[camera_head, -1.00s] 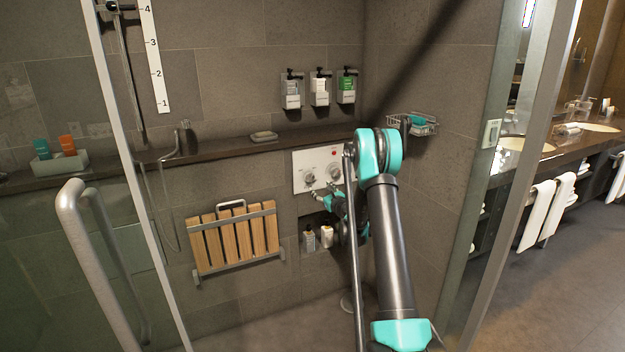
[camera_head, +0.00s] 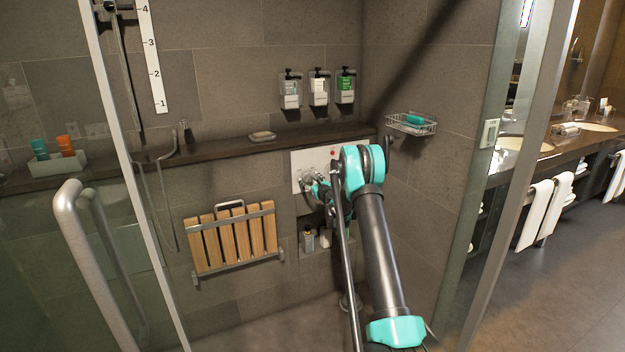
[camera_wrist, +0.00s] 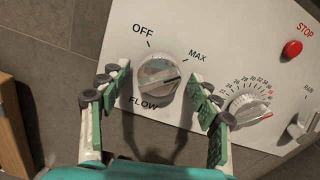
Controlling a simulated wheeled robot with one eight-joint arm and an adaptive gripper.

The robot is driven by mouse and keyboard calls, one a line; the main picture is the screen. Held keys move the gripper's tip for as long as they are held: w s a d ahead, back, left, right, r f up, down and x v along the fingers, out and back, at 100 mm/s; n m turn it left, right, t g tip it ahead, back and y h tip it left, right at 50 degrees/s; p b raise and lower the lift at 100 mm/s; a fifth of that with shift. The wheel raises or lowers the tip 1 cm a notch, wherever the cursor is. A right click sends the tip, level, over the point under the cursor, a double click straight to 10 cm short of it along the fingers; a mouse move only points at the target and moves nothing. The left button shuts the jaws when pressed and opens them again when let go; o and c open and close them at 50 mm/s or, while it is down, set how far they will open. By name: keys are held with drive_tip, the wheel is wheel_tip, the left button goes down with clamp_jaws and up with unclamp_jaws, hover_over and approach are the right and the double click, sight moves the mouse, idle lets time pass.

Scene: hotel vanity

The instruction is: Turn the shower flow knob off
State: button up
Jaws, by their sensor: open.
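The white control panel (camera_head: 297,161) is on the shower's back wall. In the wrist view, the round grey flow knob (camera_wrist: 158,75) is on the panel (camera_wrist: 225,25), between the printed words OFF and MAX above and FLOW below. The knob's dark mark points right, toward the MAX side. My gripper (camera_wrist: 157,82) is open, with a green-padded finger on each side of the knob. I cannot tell whether either finger touches it. In the head view, my gripper (camera_head: 313,188) is in front of the panel's left knob and partly hides it.
A temperature dial (camera_wrist: 247,110) sits close to my right finger, with a red STOP button (camera_wrist: 292,49) above it. A folded wooden seat (camera_head: 235,240) hangs at left. A dark ledge (camera_head: 220,146) runs above. Bottles (camera_head: 308,240) stand in the niche below.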

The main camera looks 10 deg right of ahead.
drive_tip(key=c, duration=1.2)
drive_tip(key=shift+o, duration=0.2)
drive_tip(key=shift+n, duration=0.3)
drive_tip(key=n, duration=0.4)
drive_tip(key=shift+d, duration=0.15)
drive_tip(key=n, duration=0.4)
drive_tip(key=shift+w+d+r+n, duration=0.1)
drive_tip(key=shift+n, duration=0.3)
drive_tip(key=n, duration=0.6)
drive_tip(key=shift+d+r, duration=0.1)
drive_tip(key=shift+d, duration=0.05)
drive_tip(key=shift+n, duration=1.2)
drive_tip(key=shift+a, duration=0.2)
